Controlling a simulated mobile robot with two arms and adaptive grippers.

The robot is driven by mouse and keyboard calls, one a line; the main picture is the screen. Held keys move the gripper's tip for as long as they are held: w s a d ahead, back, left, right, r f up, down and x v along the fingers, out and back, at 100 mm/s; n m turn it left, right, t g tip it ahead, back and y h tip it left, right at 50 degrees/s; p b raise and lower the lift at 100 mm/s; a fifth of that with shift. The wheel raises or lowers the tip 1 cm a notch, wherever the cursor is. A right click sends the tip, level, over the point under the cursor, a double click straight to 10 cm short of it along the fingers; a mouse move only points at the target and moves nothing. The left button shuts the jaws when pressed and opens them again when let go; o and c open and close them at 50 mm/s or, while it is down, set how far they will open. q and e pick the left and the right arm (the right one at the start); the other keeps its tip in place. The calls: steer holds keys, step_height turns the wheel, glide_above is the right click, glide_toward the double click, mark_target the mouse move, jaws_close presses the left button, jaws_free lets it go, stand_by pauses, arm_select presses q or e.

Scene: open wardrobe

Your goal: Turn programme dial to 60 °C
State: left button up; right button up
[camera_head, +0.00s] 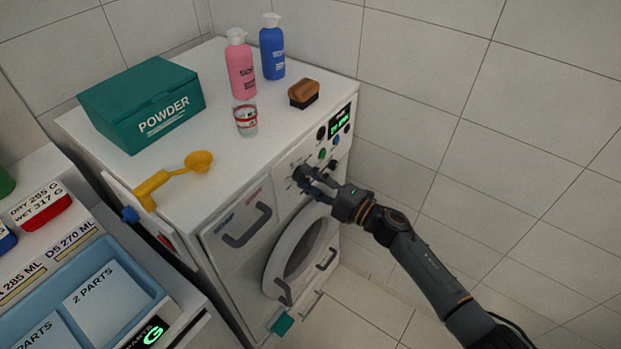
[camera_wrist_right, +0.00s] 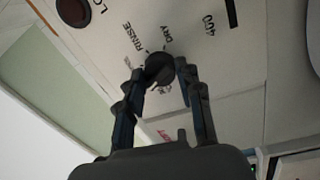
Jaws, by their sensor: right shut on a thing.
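The programme dial (camera_wrist_right: 160,68) is a dark round knob on the washing machine's white front panel (camera_wrist_right: 205,75). My right gripper (camera_wrist_right: 160,77) is shut on the dial, one finger on each side. In the head view the right gripper (camera_head: 312,178) reaches the panel from the right, and its fingers partly hide the dial. The dial's pointer and the 60 mark cannot be made out. My left gripper is not in view.
The washing machine (camera_head: 230,155) has a green-lit display (camera_head: 339,121) and a round door (camera_head: 302,248) below the panel. On top are a powder box (camera_head: 140,100), pink bottle (camera_head: 240,65), blue bottle (camera_head: 272,50), glass (camera_head: 246,120), brush (camera_head: 303,93) and yellow scoop (camera_head: 170,180).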

stand_by(0.3)
steer(key=o, duration=1.1)
steer(key=shift+o, duration=0.2)
steer(key=r+v, duration=0.1)
steer(key=v, duration=1.1)
steer(key=shift+f, duration=0.5)
steer(key=shift+d, duration=0.1)
